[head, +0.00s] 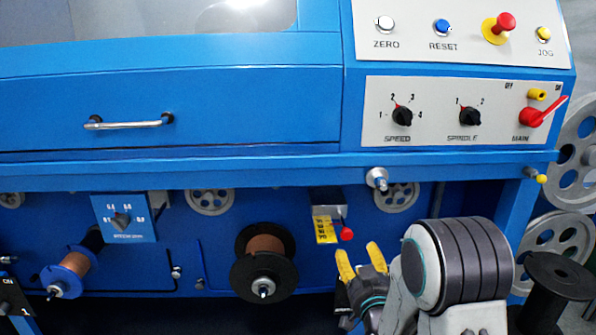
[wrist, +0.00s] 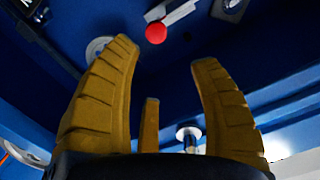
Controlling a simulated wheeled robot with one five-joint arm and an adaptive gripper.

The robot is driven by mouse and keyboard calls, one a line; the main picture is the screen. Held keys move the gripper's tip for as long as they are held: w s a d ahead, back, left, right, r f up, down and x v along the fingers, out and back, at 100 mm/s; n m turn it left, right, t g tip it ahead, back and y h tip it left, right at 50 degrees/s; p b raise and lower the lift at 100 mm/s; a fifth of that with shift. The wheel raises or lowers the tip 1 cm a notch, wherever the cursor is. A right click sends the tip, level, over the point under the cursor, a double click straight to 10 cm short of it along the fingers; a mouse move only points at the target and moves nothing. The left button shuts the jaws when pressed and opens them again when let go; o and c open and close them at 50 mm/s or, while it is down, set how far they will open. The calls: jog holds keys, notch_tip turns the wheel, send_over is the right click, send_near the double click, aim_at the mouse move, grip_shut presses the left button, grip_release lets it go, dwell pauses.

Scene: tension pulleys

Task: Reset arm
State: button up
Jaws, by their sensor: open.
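My gripper (head: 361,262) is in the lower right of the head view, with its yellow fingers spread apart and pointing up. In the wrist view my gripper (wrist: 165,85) is open, with nothing between the fingers. A red knob on a small lever (head: 346,233) is just above and left of the fingers in the head view. The red knob also shows in the wrist view (wrist: 156,33), past the fingertips and apart from them. My grey and white arm is folded beside the gripper at the lower right.
A blue machine has a drawer with a handle (head: 128,122) and a control panel (head: 460,115) with knobs and a red main switch (head: 541,112). Below its ledge are a black spool (head: 246,278), a blue spool (head: 62,276) and pulleys (head: 210,200). A silver knob (head: 377,178) sticks out above my gripper.

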jog(key=s+r+n+g+p, duration=0.1)
jog(key=s+r+g+p, duration=0.3)
jog(key=r+p, duration=0.65)
jog(key=s+r+n+g+p, duration=0.1)
jog(key=s+r+g+p, duration=0.2)
jog(key=s+r+p, duration=0.55)
jog(key=s+r+n+g+p, duration=0.1)
jog(key=s+r+g+p, duration=0.6)
jog(key=s+r+p, duration=1.2)
notch_tip(320, 180, up, 3)
jog(key=shift+s+n+p, duration=0.3)
jog(key=shift+s+p, duration=0.1)
jog(key=shift+p, duration=0.55)
jog(key=shift+a, duration=0.1)
